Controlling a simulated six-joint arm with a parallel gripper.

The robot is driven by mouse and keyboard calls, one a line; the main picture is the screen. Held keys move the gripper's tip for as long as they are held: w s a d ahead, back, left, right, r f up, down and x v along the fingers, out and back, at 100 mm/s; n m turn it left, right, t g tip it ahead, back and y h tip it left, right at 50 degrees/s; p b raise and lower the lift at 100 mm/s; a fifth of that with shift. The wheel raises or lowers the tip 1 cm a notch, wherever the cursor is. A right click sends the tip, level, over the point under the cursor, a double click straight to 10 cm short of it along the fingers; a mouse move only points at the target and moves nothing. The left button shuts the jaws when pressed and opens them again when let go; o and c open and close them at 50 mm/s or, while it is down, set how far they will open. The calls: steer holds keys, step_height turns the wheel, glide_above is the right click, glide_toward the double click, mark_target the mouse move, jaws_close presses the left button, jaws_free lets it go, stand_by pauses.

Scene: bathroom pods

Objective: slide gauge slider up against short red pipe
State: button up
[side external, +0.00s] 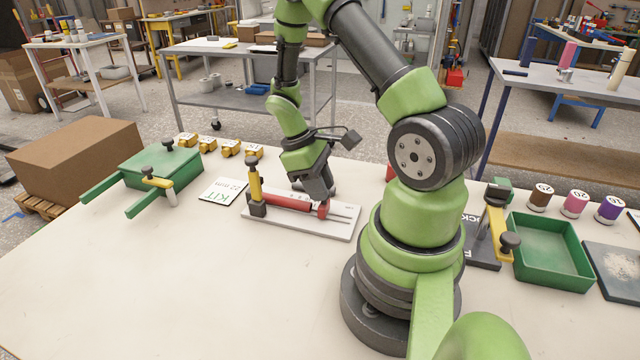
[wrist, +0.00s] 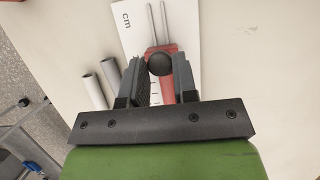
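The white gauge board (side external: 285,225) lies on the table with the short red pipe (side external: 291,202) along it. The red gauge slider (side external: 323,212) sits at the right end of the pipe, on two thin rails. In the wrist view the slider's black ball knob (wrist: 160,63) is between the fingers of my gripper (wrist: 159,66), with a finger close on each side. The red pipe (wrist: 167,93) shows below the knob between the fingers. The knob and fingers hide the spot where slider and pipe meet, so I cannot tell whether they touch. My gripper (side external: 318,193) points down over the slider.
A black post with a yellow lever (side external: 254,185) stands at the board's left end. Two grey pipes (wrist: 100,83) lie left of my gripper in the wrist view. A KIT card (side external: 223,191) and green box (side external: 160,167) are further left. A green tray (side external: 550,255) is right. The front table is clear.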

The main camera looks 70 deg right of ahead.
jaws_close()
steer(key=shift+w, duration=1.05)
steer(key=o, duration=0.8)
jaws_free()
steer(key=v, duration=1)
